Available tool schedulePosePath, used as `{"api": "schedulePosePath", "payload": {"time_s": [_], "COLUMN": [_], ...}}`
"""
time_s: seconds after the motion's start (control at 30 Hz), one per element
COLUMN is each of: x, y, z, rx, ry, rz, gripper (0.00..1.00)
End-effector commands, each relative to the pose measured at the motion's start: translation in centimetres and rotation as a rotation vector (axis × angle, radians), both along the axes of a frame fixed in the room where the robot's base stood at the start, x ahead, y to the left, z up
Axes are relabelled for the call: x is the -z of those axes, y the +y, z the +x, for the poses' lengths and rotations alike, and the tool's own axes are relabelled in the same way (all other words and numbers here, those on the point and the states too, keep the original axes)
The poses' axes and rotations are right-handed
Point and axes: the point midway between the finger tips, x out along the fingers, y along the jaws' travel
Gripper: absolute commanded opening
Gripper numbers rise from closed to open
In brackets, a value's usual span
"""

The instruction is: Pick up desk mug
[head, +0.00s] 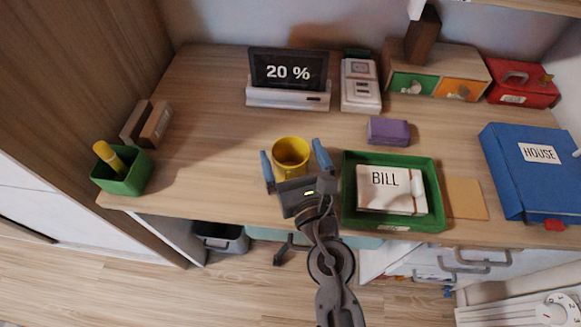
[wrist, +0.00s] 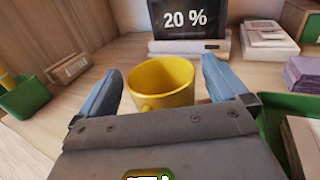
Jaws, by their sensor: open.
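The yellow desk mug (head: 290,155) stands upright on the wooden desk, in front of the small screen, and looks empty. It also shows in the wrist view (wrist: 160,84), with a small knob-like part, perhaps its handle, on the side facing me. My gripper (head: 294,160) is open, with one blue finger to the left of the mug and one to the right. In the wrist view the fingers (wrist: 160,80) also flank the mug, with a visible gap at each side. The mug's lower part is hidden by my gripper.
A green tray (head: 348,190) with a paper marked BILL stands close to the right of my gripper. The screen (head: 288,72) reading 20 % is behind the mug. A green pen box (head: 124,180) is far left, a blue HOUSE binder (head: 520,175) far right. Desk left of the mug is clear.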

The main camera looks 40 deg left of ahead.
Motion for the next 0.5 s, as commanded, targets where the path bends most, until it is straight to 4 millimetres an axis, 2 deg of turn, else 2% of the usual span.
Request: {"api": "schedulePosePath", "payload": {"time_s": [0.23,0.5], "x": [0.01,0.01], "y": [0.14,0.11], "z": [0.13,0.12], "rx": [0.000,0.000], "ry": [0.000,0.000], "rz": [0.000,0.000], "gripper": [1.00,0.74]}}
